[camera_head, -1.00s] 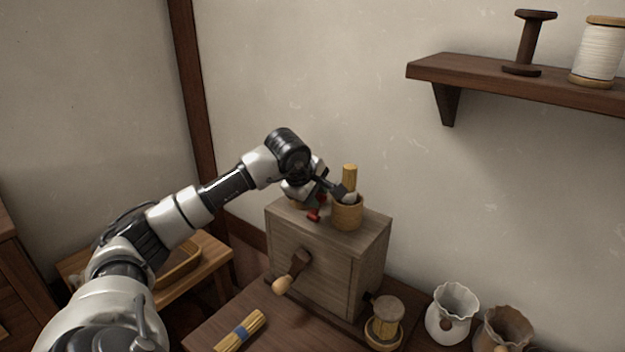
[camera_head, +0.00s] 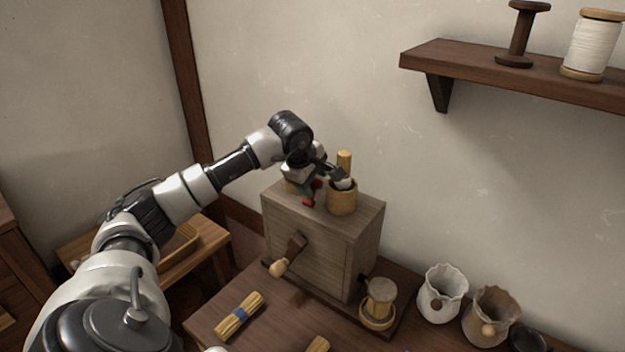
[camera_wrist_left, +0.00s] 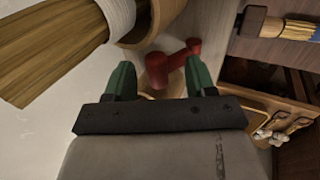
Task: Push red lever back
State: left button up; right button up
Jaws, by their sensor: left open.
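The red lever (camera_head: 309,201) sits on top of the wooden box (camera_head: 325,234), beside the wooden cup. In the left wrist view the red lever (camera_wrist_left: 176,66) shows its knob and thick arm just past my fingertips, roughly between them. My left gripper (camera_head: 316,184) is over the box top, close to the lever. In the left wrist view my left gripper (camera_wrist_left: 160,78) has its two green-tipped fingers apart with nothing clamped. I cannot tell whether a finger touches the lever. The lever's base is partly hidden by the gripper. My right gripper is not in view.
A wooden cup (camera_head: 342,200) holding an upright straw brush (camera_head: 345,162) stands right beside my gripper. A crank (camera_head: 290,255) juts from the box front. A shelf (camera_head: 510,78) hangs at upper right.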

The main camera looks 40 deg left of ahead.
pick_arm(q)
jog(key=v, duration=1)
jog(key=shift+s+r+b, duration=0.15)
jog(key=shift+r+b, duration=0.2)
jog(key=shift+b, duration=0.05)
jog(key=shift+s+f, duration=0.1)
jog(key=shift+f, duration=0.05)
